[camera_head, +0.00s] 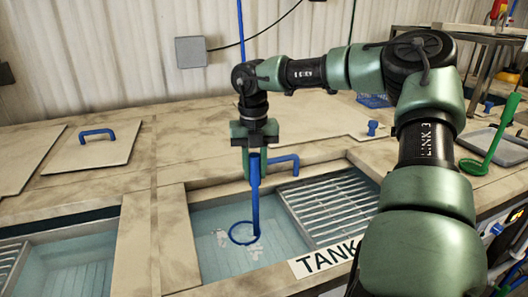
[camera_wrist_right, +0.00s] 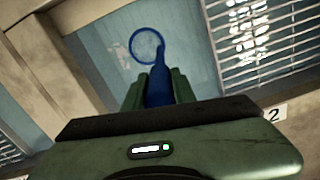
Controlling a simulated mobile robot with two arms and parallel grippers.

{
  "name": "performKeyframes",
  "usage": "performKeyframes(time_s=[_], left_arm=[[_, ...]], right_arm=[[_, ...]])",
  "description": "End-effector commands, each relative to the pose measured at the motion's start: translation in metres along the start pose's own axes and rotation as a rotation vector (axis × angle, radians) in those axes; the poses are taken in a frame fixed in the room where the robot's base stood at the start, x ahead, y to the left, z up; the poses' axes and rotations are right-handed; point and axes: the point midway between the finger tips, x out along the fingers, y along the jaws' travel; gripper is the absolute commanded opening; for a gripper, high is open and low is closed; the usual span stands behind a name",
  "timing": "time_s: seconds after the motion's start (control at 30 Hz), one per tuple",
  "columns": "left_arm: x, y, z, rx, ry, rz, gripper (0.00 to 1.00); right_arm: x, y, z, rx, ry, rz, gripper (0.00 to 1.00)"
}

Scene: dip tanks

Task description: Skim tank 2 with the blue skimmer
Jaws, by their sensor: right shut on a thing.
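My right gripper (camera_head: 254,165) is shut on the handle of the blue skimmer (camera_head: 256,205) and holds it upright above an open tank (camera_head: 205,240). The skimmer's ring (camera_head: 245,232) hangs down at the tank's water; I cannot tell how deep it sits. Pale flecks show in the water around the ring. The wrist view shows the gripper (camera_wrist_right: 160,88) closed on the blue handle (camera_wrist_right: 159,85) with the ring beyond it. A label (camera_head: 325,258) reading "TANK" is on the front edge, and its "2" (camera_wrist_right: 276,114) shows in the wrist view. My left gripper is not in view.
A metal grating (camera_head: 330,205) covers the tank's right part. A lid with a blue handle (camera_head: 98,135) lies at left. Another open tank (camera_head: 75,265) is at lower left. A green skimmer (camera_head: 490,145) and grey tray (camera_head: 495,146) are at right.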

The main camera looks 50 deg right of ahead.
Motion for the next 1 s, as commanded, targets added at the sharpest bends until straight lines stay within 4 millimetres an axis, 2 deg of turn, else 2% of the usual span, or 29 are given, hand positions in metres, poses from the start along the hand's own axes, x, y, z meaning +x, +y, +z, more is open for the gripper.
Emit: performKeyframes(time_s=[0.8, 1.0], left_arm=[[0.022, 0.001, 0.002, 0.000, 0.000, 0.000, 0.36], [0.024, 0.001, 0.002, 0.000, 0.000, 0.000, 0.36]], right_arm=[[0.000, 0.071, -0.015, -0.002, -0.002, 0.002, 0.00], [-0.001, 0.084, -0.017, 0.000, -0.002, 0.003, 0.00]])
